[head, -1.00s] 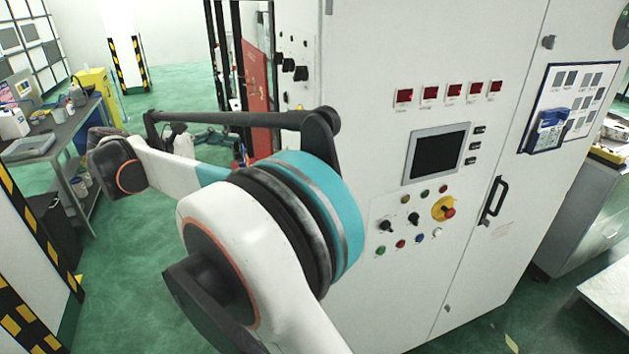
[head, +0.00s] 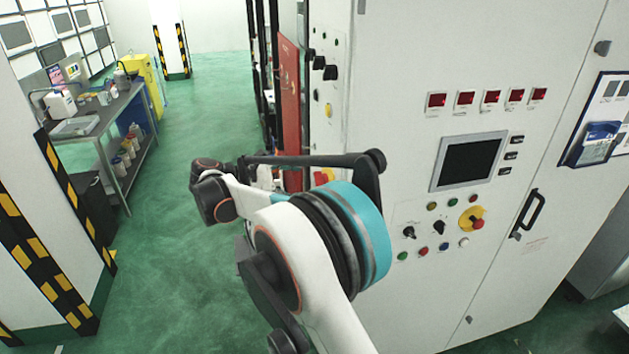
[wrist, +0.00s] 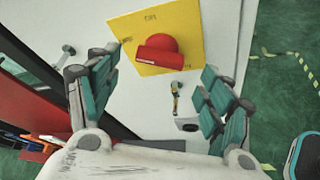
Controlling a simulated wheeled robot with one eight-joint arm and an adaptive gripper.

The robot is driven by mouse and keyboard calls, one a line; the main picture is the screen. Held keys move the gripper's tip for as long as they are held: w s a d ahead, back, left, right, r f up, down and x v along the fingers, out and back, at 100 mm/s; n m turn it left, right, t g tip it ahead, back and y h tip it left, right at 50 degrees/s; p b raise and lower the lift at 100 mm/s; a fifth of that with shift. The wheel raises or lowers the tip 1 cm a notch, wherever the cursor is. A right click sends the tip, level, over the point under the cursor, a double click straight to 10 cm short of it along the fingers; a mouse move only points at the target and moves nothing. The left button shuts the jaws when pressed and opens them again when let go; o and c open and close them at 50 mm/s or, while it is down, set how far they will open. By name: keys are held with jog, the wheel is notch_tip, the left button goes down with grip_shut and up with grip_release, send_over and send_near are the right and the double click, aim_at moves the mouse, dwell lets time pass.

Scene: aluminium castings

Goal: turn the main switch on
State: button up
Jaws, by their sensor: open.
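The main switch is a red rotary handle (wrist: 160,55) on a square yellow plate (wrist: 188,30) in the wrist view. Its thick grip lies roughly crosswise in that picture. Small dark marks stand on the plate above and to the left of the handle; the upper one looks like "ON". My gripper (wrist: 158,66) is open and empty, its teal-padded fingers spread either side of the lower part of the plate. The handle lies ahead between them, apparently untouched.
A small key-like part (wrist: 175,98) and a dark round fitting (wrist: 187,125) sit below the plate. The white cabinet (head: 400,60) carries a screen (head: 468,161) and a yellow-backed emergency stop (head: 471,219). A red panel (head: 290,110) stands behind. The green floor on the left is open.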

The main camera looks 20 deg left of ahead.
aim_at(316, 182)
jog(key=shift+x, duration=2.4)
jog(key=c, duration=1.1)
